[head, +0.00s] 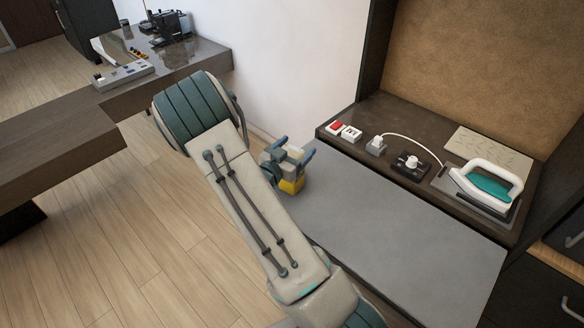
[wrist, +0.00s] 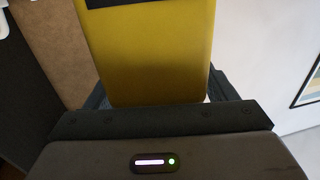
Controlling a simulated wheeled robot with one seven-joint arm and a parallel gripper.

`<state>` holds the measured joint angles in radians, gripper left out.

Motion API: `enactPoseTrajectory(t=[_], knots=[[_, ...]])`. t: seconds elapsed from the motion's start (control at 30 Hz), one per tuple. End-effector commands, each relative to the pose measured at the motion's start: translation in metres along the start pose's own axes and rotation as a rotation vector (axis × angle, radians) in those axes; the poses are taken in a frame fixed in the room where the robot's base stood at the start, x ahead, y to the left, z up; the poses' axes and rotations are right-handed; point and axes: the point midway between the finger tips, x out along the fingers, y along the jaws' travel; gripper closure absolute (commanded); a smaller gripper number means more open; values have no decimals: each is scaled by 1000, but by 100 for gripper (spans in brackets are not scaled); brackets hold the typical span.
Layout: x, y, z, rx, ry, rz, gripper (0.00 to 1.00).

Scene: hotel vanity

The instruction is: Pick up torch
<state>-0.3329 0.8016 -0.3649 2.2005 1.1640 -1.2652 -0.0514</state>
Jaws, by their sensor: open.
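A yellow block-shaped thing (head: 292,185), which may be the torch, shows at my gripper, near the left end of the grey surface. In the wrist view the yellow thing (wrist: 150,55) fills the middle, with a dark part at its top edge. My gripper (head: 293,156) has its blue-grey fingers apart around it. In the wrist view the dark fingers of my gripper (wrist: 160,92) show on both sides of the yellow thing. Whether they touch it, and what it rests on, I cannot tell. My arm hides part of the area.
The grey surface (head: 400,235) is mostly clear. On the dark shelf behind it are an iron (head: 485,185), a black device with a knob (head: 411,165), a white plug (head: 376,145) and a red-and-white switch (head: 336,127). A desk (head: 60,150) stands at left.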

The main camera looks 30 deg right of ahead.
Motion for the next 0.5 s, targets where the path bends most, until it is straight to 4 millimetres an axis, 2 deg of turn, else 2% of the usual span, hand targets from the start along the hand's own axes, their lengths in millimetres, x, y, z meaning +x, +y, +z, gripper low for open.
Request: enactPoseTrajectory(t=[0.17,0.27,0.4,0.43,0.5], knots=[[0,0,1,0,0,-1,22],[0,0,1,0,-1,0,47],[0,0,1,0,-1,0,86],[0,0,1,0,-1,0,92],[0,0,0,0,0,0,92]])
